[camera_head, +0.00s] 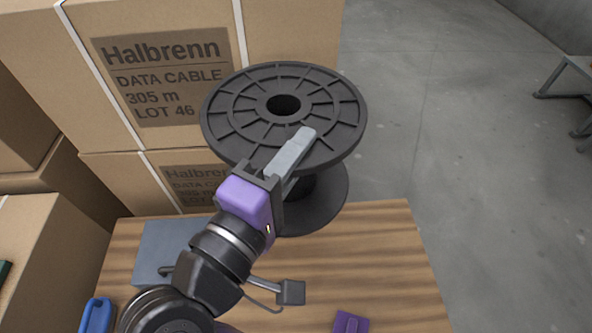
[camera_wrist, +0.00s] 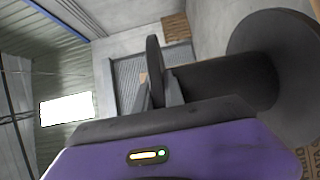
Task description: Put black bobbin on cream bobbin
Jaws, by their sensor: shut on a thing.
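The black bobbin (camera_head: 340,105) is a large dark spool with ribbed flanges and a centre hole. It is upright at the table's far edge; its lower flange overlaps that edge in the picture, and I cannot tell whether it touches the table. In the wrist view, the flange shows edge-on between my fingers (camera_wrist: 160,92), with the bobbin's core (camera_wrist: 225,82) to the right. No cream bobbin shows in either view.
Cardboard cartons (camera_head: 165,75) are stacked behind and left. The wooden table (camera_head: 385,260) holds a grey-blue flat item (camera_head: 165,245), a blue object (camera_head: 95,315), a purple object (camera_head: 350,322) and a grey block (camera_head: 291,292). Open concrete floor (camera_head: 450,130) lies right.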

